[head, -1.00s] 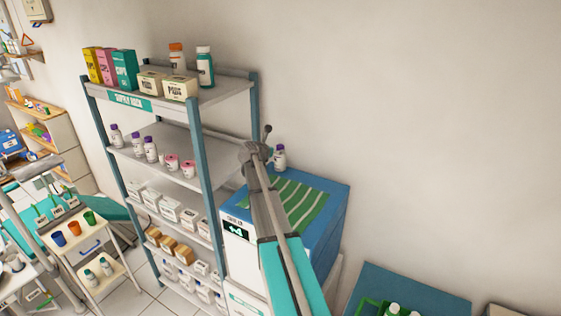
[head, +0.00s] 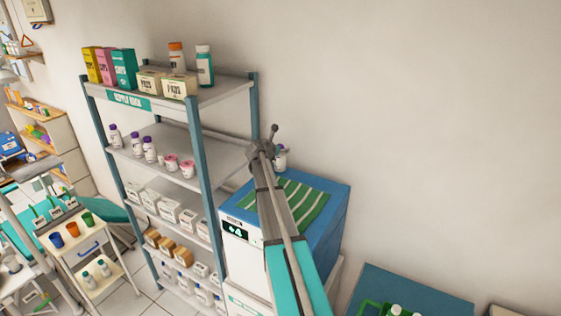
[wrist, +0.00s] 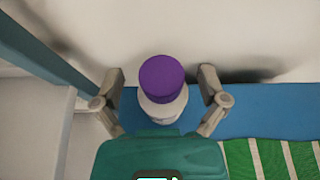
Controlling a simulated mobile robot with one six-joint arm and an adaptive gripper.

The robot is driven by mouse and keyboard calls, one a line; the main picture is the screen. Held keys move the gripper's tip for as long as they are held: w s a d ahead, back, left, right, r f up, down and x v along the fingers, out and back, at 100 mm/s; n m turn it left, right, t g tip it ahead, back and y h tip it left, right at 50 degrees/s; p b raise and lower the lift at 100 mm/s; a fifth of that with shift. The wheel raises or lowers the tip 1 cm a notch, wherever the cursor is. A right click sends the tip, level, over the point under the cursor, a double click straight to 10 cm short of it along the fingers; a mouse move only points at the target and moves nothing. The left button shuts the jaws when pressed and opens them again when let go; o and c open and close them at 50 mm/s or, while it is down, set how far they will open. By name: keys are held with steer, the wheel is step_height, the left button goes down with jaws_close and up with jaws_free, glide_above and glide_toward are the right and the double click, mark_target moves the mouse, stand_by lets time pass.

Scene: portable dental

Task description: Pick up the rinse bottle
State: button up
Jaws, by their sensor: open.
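The rinse bottle, white with a purple cap (wrist: 161,79), stands upright on the blue top of a cabinet close to the wall. In the wrist view my gripper (wrist: 162,74) is open, with one finger on each side of the bottle and a visible gap at both sides. In the head view my gripper (head: 262,146) is just left of the bottle (head: 281,160) and hides part of it. The bottle's lower part is hidden in the wrist view by the gripper's teal body.
A green striped cloth (head: 307,205) lies on the blue-topped cabinet (head: 334,201). A supply rack (head: 195,160) stands close on the left, with several purple-capped bottles (head: 134,145) and boxes. The wall is directly behind the bottle.

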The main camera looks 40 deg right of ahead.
stand_by(0.4)
jaws_close()
